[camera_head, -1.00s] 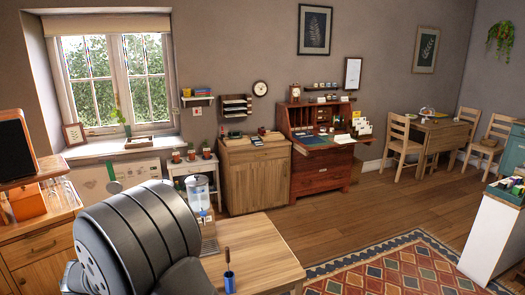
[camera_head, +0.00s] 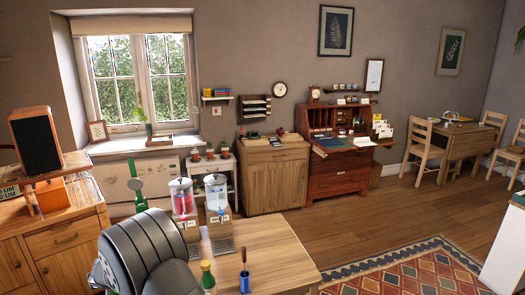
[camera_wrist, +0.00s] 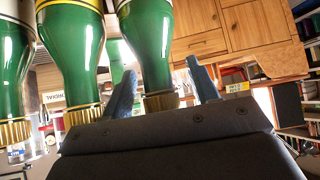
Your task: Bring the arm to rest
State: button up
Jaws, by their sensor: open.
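My arm's dark link (camera_head: 140,255) fills the lower left of the head view, in front of the wooden table; my gripper is not visible there. In the wrist view my gripper (camera_wrist: 162,88) is open, with two blue fingers apart. Several green bottles with gold caps show upside down in this view. One green bottle (camera_wrist: 150,45) has its gold-capped end between the fingers in the picture; I cannot tell whether it is touching them or beyond them. Another green bottle (camera_wrist: 72,60) is left of the fingers.
On the wooden table (camera_head: 265,255) stand two dispensers, one red (camera_head: 183,200) and one clear (camera_head: 217,195), a yellow-capped green bottle (camera_head: 207,277) and a blue cup (camera_head: 245,284) holding a tool. A speaker (camera_head: 36,139) is at left.

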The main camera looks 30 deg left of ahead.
dwell(0.3)
jog(key=v, duration=1.8)
jog(key=x, duration=1.8)
jog(key=shift+d, duration=0.1)
notch_tip(320, 180, up, 3)
jog(key=shift+r, duration=0.6)
jog(key=shift+f, duration=0.1)
